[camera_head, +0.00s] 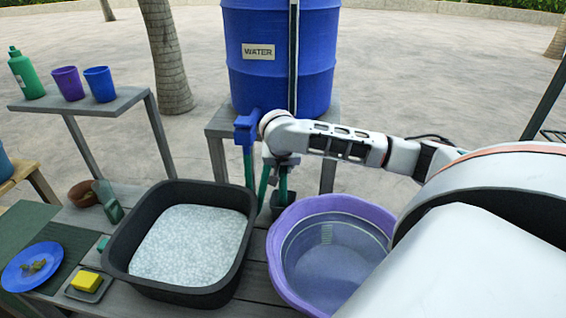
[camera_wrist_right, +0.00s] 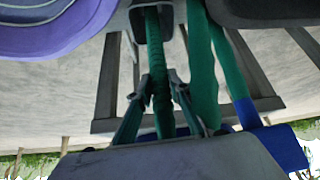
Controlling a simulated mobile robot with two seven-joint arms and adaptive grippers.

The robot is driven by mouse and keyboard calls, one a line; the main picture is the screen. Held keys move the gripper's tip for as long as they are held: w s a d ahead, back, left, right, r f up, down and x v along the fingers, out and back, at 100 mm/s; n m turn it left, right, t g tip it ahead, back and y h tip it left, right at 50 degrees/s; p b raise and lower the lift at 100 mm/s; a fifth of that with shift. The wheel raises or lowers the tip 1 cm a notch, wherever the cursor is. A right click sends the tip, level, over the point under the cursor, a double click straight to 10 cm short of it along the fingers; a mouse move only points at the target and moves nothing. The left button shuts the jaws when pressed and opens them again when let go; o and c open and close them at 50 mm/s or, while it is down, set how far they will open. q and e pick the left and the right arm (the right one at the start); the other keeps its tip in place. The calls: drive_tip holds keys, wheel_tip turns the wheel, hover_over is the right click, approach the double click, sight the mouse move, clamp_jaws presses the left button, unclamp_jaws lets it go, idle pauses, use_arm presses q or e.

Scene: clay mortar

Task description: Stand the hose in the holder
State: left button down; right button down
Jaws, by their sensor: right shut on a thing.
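The green hose (camera_head: 249,170) hangs from the blue tap (camera_head: 246,130) of the water barrel. My right gripper (camera_head: 281,172) is shut on another length of the hose, which shows between its fingers in the wrist view (camera_wrist_right: 159,75). The dark holder (camera_head: 279,202) is at the table's back edge, between the black basin and the purple tub, just below the gripper. In the wrist view the held hose reaches the holder (camera_wrist_right: 140,24). I cannot tell how deep its end sits there. My left gripper is not in view.
A black basin (camera_head: 118,252) with pale contents and a purple tub (camera_head: 274,262) stand close on either side. The blue water barrel (camera_head: 268,80) stands behind on a grey stand (camera_head: 216,122). A blue plate (camera_head: 20,276) and yellow sponge (camera_head: 86,281) lie at left.

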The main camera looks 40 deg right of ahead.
drive_tip(key=shift+f, duration=0.1)
drive_tip(key=c, duration=1.8)
unclamp_jaws()
drive_tip(key=o, duration=0.8)
drive_tip(key=shift+w+d+r+v, duration=0.1)
drive_tip(key=shift+v, duration=1.7)
drive_tip(key=shift+w+d+r+v, duration=0.1)
drive_tip(key=shift+d+v, duration=0.05)
drive_tip(key=shift+v, duration=1.6)
drive_tip(key=shift+w+d+r+v, duration=0.1)
drive_tip(key=shift+v, duration=1.7)
